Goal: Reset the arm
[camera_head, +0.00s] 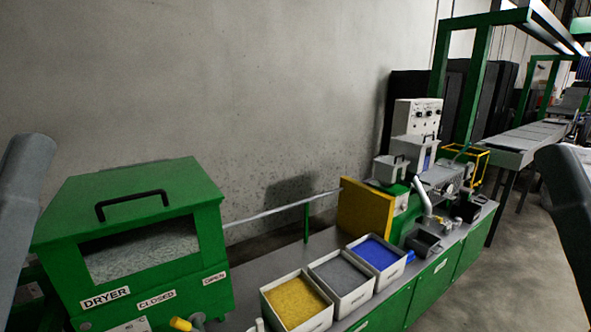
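A link of my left arm (22,215) stands at the left edge of the head view. A link of my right arm (568,205) stands at the right edge. Neither gripper is in the picture, so I cannot see what they hold or how they stand. No blue cable shows clearly in this view.
A green dryer (140,245) stands at the front left. White bins of yellow (297,300), grey (342,276) and blue (377,254) granules sit on the green bench, beside a machine with a yellow panel (364,209). A concrete wall (230,80) rises behind. Floor is open at right.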

